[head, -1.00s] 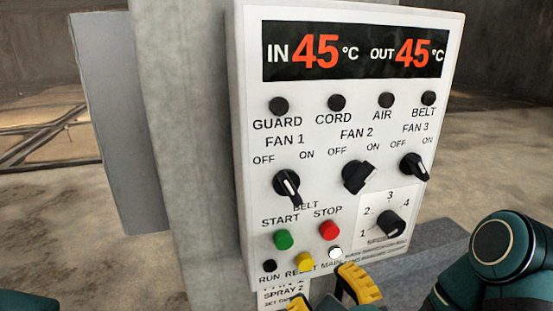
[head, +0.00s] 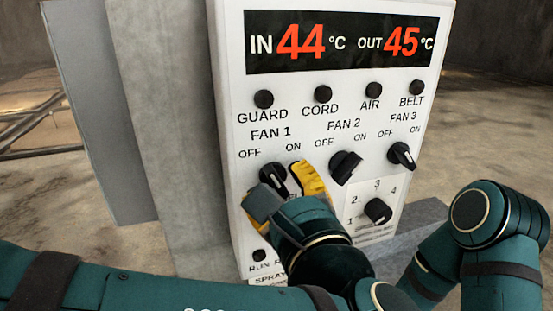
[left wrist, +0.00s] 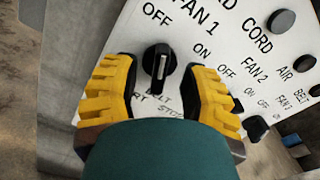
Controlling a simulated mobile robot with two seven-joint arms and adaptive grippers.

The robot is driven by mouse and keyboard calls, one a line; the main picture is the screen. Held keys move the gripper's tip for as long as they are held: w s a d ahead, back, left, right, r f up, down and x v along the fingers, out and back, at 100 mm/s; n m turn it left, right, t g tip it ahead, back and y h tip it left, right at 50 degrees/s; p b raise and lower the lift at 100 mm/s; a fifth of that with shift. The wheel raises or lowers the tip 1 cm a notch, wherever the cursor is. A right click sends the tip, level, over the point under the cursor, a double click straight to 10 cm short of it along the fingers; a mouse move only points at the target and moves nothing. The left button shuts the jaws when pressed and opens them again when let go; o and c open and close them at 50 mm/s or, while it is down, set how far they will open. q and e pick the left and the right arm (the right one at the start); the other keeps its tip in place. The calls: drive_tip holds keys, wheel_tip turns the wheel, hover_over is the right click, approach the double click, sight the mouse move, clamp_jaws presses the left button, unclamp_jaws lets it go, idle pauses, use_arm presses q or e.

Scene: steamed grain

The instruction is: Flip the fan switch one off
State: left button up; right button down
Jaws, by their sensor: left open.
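The FAN 1 switch (head: 272,177) is a black rotary knob with a white line, on the white control panel under the labels OFF and ON. In the head view its line slants down to the right. The knob also shows in the left wrist view (left wrist: 159,62), between the yellow fingers. My left gripper (head: 284,190) is open at the panel, with one finger on each side of the knob. I see no clear contact between fingers and knob. In the head view part of the left finger is hidden. My right gripper is not in view.
The FAN 2 switch (head: 345,167) is close to the right finger, and the FAN 3 switch (head: 401,155) is farther right. A speed dial (head: 377,211) sits below. My left arm hides the START and STOP buttons. A grey post (head: 160,120) stands left of the panel.

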use_arm(q)
drive_tip(key=shift+x, duration=1.15)
clamp_jaws()
drive_tip(key=shift+s, duration=0.1)
